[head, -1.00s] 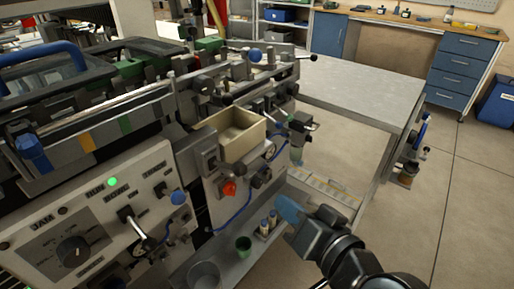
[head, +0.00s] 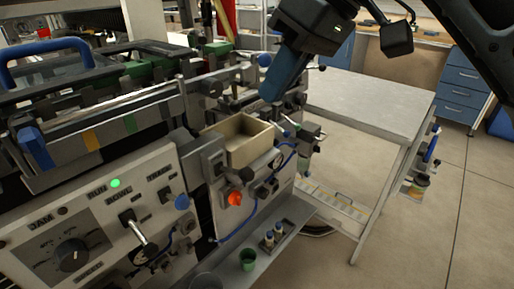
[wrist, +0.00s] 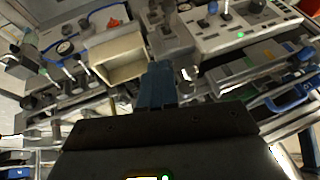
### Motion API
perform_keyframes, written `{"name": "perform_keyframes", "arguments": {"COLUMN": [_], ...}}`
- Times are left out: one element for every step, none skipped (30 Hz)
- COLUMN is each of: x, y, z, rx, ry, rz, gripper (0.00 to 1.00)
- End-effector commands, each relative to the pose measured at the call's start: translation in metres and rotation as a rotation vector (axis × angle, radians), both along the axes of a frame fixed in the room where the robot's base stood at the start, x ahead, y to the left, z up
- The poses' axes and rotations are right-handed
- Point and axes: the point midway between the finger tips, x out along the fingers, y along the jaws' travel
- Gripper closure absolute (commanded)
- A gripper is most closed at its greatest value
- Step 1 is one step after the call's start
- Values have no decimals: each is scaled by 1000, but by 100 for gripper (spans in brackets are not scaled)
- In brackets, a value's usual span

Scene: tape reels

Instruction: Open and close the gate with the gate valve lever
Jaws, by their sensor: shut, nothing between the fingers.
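My gripper (head: 270,96) comes down from the top of the head view. Its blue fingers are together and hold nothing. They appear over the machine, above and right of an open beige box, and hide part of the machine behind them. In the wrist view the gripper (wrist: 158,66) points toward the machine beside that box. I cannot tell which one is the gate valve lever, nor pick out the gate.
The open beige box (head: 262,147) juts from the machine front. A green cup (head: 248,260) and small bottles (head: 274,234) stand on the low shelf below. A grey table (head: 385,98) is at the right, with clear floor (head: 405,238) in front.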

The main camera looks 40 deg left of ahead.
Motion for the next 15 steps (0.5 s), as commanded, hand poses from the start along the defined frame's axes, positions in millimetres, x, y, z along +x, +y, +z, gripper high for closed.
{"name": "perform_keyframes", "arguments": {"x": [1,1,1,1,1,1,1,1,1,0,0,0,0,0,0], "y": [-4,-7,-10,-12,-14,-17,-18,-19,-20,-20,-21,-21,-21,-21,-21], "z": [12,18,24,28,32,36,39,41,43,44,44,45,45,44,44], "rx": [-43,-64,-91,-108,-124,-139,-150,-158,-164,-168,-170,-171,-172,-171,-171], "ry": [-21,-29,-37,-42,-47,-50,-54,-56,-58,-59,-59,-59,-59,-59,-59], "rz": [15,20,30,36,40,44,47,49,51,52,53,53,53,53,53], "gripper": [100,100,100,100,100,100,100,100,100,100,100,100,100,100,100]}}
